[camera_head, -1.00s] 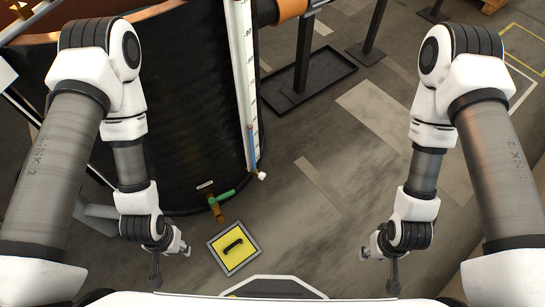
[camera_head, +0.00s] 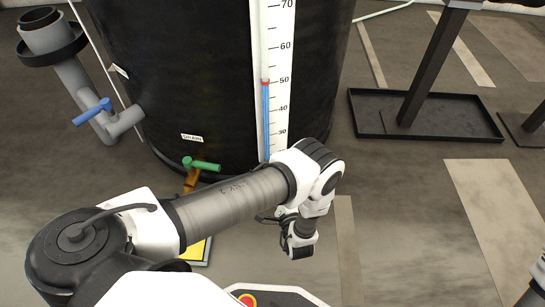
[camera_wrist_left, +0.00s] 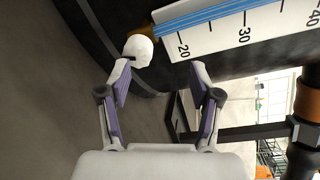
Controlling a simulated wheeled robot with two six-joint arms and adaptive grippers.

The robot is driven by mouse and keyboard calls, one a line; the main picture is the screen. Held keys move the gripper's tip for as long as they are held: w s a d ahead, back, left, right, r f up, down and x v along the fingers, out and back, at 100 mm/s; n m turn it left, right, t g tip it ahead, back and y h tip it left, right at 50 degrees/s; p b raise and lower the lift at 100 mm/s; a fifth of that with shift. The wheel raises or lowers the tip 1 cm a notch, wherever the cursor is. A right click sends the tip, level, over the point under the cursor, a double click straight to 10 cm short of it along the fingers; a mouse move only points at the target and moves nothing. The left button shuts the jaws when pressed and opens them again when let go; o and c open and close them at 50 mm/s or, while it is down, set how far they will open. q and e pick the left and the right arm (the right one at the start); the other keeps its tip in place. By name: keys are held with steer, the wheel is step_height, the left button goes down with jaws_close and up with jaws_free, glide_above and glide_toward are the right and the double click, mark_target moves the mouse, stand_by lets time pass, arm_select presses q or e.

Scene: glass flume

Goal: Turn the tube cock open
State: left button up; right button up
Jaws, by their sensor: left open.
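The tube cock's white knob (camera_wrist_left: 138,50) shows in the left wrist view on a brass fitting at the low end of the level tube (camera_wrist_left: 225,22). My left gripper (camera_wrist_left: 160,68) is open and empty. Its left fingertip is close to the knob in the picture; the knob is not centred between the fingers, and I cannot tell whether they touch. In the head view, my left arm crosses in front of the foot of the gauge tube (camera_head: 265,110) and hides the cock and most of the gripper. My right gripper is not in view.
The black tank (camera_head: 185,70) stands behind my left arm. A black tray with a post (camera_head: 425,118) stands at the right. Floor between is clear.

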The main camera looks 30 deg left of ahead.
arm_select(q)
step_height(320, 180, down, 4)
steer(key=d+y+b, duration=0.1)
steer(key=y+b, duration=0.1)
steer(key=shift+m+g, duration=0.3)
steer(key=shift+m, duration=0.2)
steer(key=b+x, duration=0.2)
steer(key=x, duration=0.4)
steer(key=shift+a+b, duration=0.4)
steer(key=shift+a, duration=0.05)
steer(key=shift+w+a+r, duration=0.1)
steer(key=shift+a+r, duration=0.05)
steer(key=shift+a, duration=0.05)
steer(key=c, duration=1.1)
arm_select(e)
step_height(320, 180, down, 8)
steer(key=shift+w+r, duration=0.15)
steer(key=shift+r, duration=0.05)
